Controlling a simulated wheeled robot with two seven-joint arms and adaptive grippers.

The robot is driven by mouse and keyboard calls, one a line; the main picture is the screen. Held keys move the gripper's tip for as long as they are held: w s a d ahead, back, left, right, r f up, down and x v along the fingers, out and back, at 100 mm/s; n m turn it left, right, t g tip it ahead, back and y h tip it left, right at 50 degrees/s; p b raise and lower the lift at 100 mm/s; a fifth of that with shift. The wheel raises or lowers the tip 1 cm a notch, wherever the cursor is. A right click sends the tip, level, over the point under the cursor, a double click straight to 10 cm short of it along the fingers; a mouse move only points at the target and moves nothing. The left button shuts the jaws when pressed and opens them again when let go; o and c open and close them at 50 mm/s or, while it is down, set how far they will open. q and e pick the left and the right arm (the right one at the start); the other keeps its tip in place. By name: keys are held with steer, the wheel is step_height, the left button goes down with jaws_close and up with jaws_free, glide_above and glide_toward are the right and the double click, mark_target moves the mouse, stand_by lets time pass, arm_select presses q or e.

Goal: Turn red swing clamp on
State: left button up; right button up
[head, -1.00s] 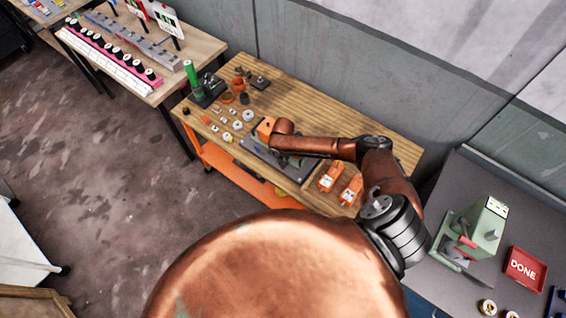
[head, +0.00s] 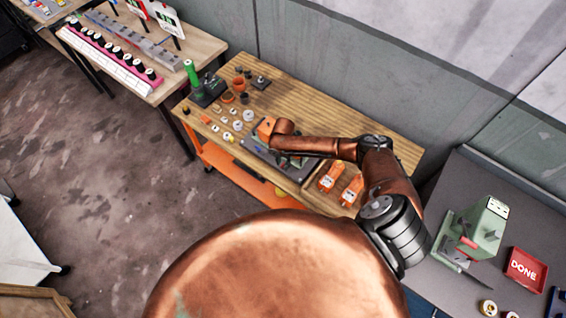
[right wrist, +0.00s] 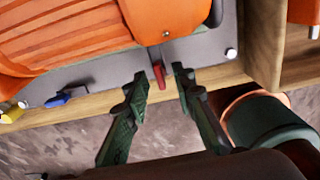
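The red swing clamp (right wrist: 159,75) shows in the right wrist view as a small red handle at the edge of a grey plate (right wrist: 195,47), beside a large orange ribbed part (right wrist: 75,35). My right gripper (right wrist: 161,84) is open, with its two dark green fingertips on either side of the red handle. I cannot tell whether they touch it. In the head view my right arm reaches over the wooden bench to the dark fixture plate (head: 258,152), and the red clamp cannot be made out there. My left gripper is not in view.
A blue clamp (right wrist: 66,97) and a yellow one (right wrist: 13,111) sit along the same plate edge. Two orange parts (head: 332,177) lie right of the fixture. Small rings and parts (head: 238,125) lie to its left. A green machine (head: 484,232) stands on the right table.

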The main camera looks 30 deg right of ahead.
mark_target(283, 164)
steer(key=shift+r, duration=0.1)
step_height(283, 164, up, 12)
stand_by(0.6)
stand_by(0.4)
